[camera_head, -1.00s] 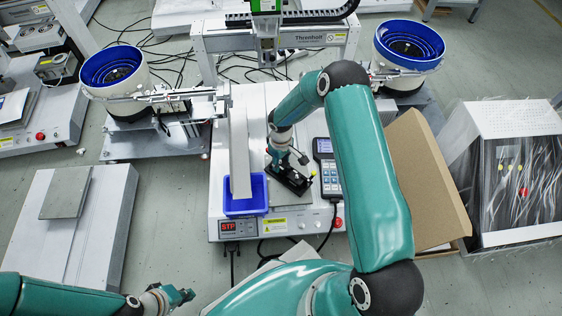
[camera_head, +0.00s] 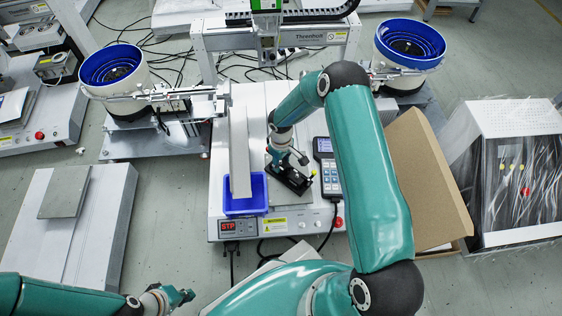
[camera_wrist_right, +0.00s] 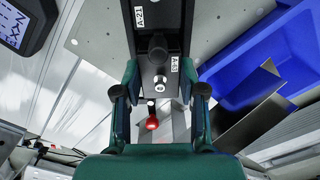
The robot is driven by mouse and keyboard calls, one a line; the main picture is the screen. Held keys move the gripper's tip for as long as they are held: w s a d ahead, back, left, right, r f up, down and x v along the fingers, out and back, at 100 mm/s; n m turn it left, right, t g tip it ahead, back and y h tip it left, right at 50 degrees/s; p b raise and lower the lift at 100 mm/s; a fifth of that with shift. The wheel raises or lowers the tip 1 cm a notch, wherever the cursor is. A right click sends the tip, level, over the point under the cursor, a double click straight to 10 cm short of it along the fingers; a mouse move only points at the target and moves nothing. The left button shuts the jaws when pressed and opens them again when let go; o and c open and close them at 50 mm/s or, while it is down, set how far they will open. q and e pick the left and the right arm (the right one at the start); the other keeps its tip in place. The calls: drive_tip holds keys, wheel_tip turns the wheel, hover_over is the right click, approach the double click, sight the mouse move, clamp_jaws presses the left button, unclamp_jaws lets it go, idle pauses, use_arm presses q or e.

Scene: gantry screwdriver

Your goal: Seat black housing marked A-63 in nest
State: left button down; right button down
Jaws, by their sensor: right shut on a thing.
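In the right wrist view, two labels, A-21 (camera_wrist_right: 139,16) and A-63 (camera_wrist_right: 175,65), show on black parts between my fingers. The black housing marked A-63 (camera_wrist_right: 174,82) is at my right gripper (camera_wrist_right: 160,72), whose two teal fingers are shut on it from either side. In the head view my right gripper (camera_head: 279,160) is low over the black fixture (camera_head: 294,182) on the white machine bed. The nest is largely hidden by the housing and gripper, so I cannot tell how deep the housing sits. My left gripper (camera_head: 176,297) is at the lower left, away from the fixture.
A blue bin (camera_head: 246,204) stands left of the fixture, with a long grey metal chute (camera_head: 239,150) above it. A handheld controller (camera_head: 326,165) lies to the right. A cardboard box (camera_head: 425,180) stands further right.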

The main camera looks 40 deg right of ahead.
drive_tip(key=shift+f+b, duration=0.45)
drive_tip(key=shift+f, duration=0.1)
drive_tip(key=c, duration=0.6)
unclamp_jaws()
drive_tip(key=shift+r, duration=0.1)
wheel_tip(320, 180, up, 12)
drive_tip(key=shift+f, duration=0.15)
